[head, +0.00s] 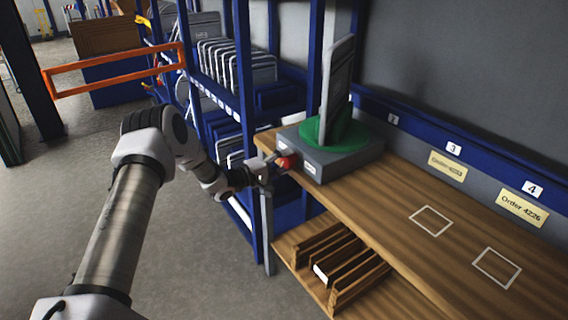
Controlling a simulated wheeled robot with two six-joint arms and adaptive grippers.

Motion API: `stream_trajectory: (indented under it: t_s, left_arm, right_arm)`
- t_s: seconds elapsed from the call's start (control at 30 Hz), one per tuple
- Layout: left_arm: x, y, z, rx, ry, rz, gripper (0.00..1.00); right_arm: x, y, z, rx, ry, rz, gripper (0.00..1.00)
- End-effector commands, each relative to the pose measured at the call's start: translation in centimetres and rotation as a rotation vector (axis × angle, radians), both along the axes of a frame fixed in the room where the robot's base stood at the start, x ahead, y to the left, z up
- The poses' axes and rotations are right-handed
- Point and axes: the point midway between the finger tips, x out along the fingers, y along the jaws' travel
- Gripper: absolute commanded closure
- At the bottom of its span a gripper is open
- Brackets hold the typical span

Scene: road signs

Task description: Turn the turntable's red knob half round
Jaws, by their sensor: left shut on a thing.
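The turntable (340,163) is a grey box with a green round disc (322,129) on top, at the far left end of the wooden bench. A grey sign panel (338,88) stands upright on the disc, seen nearly edge-on. The red knob (287,162) is on the box's left side. My left gripper (277,164) reaches in from the left and is shut on the red knob; its fingers partly hide the knob. My right gripper is not in view.
The wooden bench (390,231) has white square outlines and is bare towards the right. A slotted wooden rack (345,277) sits on the shelf below. Blue shelving (243,75) with sign panels stands behind my left arm. An orange barrier (115,72) is at the back left.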

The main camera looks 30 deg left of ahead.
Motion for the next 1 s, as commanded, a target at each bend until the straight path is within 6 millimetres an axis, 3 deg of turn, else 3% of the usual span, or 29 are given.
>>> stream_trajectory:
  t_s: [0.5,1.0]
  left_arm:
    - [0.11,0.10,0.36,-0.401,0.161,0.002,0.80]
    - [0.12,0.10,0.42,-0.538,0.217,0.001,0.80]
  right_arm:
    - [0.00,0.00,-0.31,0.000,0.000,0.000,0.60]
    - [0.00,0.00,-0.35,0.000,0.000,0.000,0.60]
